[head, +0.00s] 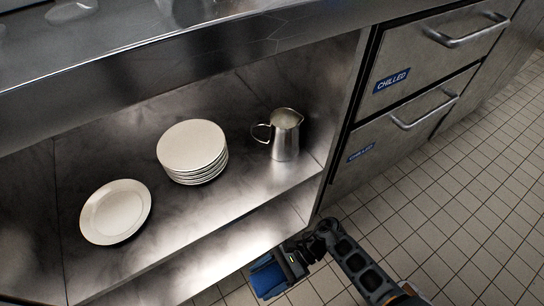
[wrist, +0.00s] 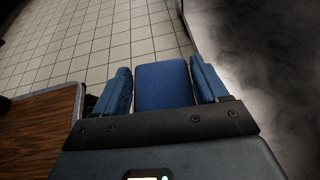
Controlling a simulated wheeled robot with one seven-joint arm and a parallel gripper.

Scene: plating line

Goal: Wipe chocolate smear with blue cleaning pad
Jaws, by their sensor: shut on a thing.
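The blue cleaning pad (wrist: 163,86) is between the two blue-lined fingers of my gripper (wrist: 163,82) in the wrist view. My gripper is shut on it. In the head view my gripper (head: 272,277) is at the bottom centre, low in front of the steel counter unit, with a blue shape at its end; pad and fingers are hard to tell apart there. It appears apart from the shelf. I cannot make out a chocolate smear in either view.
A shelf (head: 165,240) under the steel counter holds a single plate (head: 115,212), a stack of plates (head: 192,150) and a metal jug (head: 285,138). Drawers (head: 400,115) marked CHILLED stand at right. Tiled floor (head: 440,215) is clear. A wooden surface (wrist: 40,135) shows at left in the wrist view.

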